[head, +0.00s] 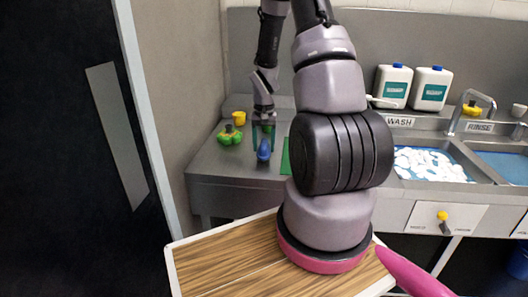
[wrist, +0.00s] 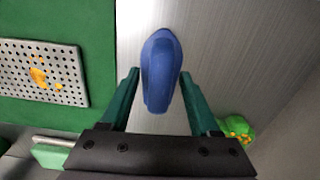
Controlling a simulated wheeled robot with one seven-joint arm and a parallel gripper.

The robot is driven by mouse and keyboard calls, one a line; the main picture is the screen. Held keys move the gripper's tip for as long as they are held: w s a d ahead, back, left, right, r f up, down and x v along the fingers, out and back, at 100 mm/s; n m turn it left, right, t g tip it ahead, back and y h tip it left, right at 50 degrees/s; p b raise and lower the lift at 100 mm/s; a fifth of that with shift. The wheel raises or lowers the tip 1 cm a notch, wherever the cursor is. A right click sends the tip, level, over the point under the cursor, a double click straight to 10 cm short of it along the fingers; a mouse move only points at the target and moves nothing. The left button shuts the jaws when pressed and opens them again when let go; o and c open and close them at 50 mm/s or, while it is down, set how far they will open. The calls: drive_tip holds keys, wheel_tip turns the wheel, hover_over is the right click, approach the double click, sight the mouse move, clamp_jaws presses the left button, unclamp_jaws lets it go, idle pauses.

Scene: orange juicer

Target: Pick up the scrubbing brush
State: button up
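A blue rounded object, which appears to be the scrubbing brush (head: 263,150), is at the left part of the steel counter. In the wrist view the blue brush (wrist: 161,68) shows its smooth top, and no bristles are visible. My gripper (head: 263,130) is down at the brush, with its two green fingers apart. In the wrist view the fingers of my gripper (wrist: 160,76) stand on either side of the brush's near end, with gaps visible. I cannot tell how high the fingertips are above the counter.
A green and yellow item (head: 230,136) and a yellow cup (head: 239,118) stand left of the brush. A green board (wrist: 98,50) with a perforated metal plate (wrist: 40,75) lies beside it. White bottles (head: 394,84) and a wash sink (head: 430,165) are to the right.

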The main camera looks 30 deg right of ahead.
sight(264, 142)
clamp_jaws()
wheel_tip(264, 142, up, 10)
drive_tip(key=shift+r, duration=0.1)
